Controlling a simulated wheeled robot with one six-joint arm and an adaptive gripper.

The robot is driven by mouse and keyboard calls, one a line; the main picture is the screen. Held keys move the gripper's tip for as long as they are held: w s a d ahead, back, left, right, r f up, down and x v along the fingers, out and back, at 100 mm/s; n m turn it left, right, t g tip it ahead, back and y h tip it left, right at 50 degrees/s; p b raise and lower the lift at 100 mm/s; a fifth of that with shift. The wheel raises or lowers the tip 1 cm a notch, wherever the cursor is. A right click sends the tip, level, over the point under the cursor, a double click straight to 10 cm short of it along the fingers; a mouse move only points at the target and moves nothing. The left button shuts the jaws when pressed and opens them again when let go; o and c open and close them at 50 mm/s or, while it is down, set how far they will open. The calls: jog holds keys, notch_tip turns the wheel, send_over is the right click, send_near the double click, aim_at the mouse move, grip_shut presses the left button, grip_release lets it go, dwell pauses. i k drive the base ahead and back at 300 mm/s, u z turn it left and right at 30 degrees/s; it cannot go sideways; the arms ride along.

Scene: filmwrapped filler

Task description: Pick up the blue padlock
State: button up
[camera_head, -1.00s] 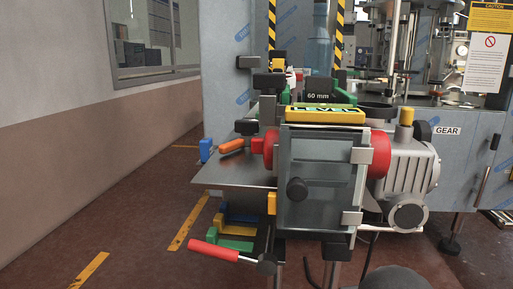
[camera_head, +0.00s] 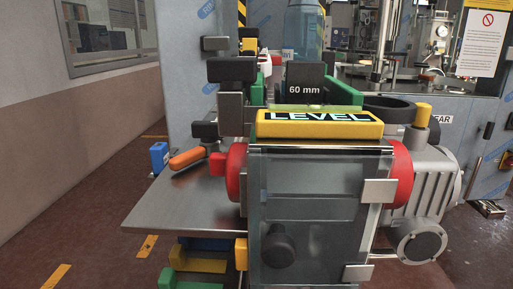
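The blue padlock (camera_head: 159,157) appears as a small blue block with a faint pale mark, at the left edge of the metal plate (camera_head: 175,212). An orange-handled tool (camera_head: 187,158) lies just to the right of it, close by. I cannot tell if the two touch, and no shackle is clear at this size. My gripper is not in view.
A machine with a clear-panelled box (camera_head: 315,215), red end caps and a yellow level (camera_head: 320,125) on top stands close in front. A grey motor (camera_head: 430,180) juts out at right. Open floor (camera_head: 90,210) lies to the left, along the wall.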

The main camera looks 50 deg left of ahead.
aim_at(159, 152)
jog(key=z, duration=1.15)
jog(key=k, duration=2.2)
jog(key=u, duration=0.8)
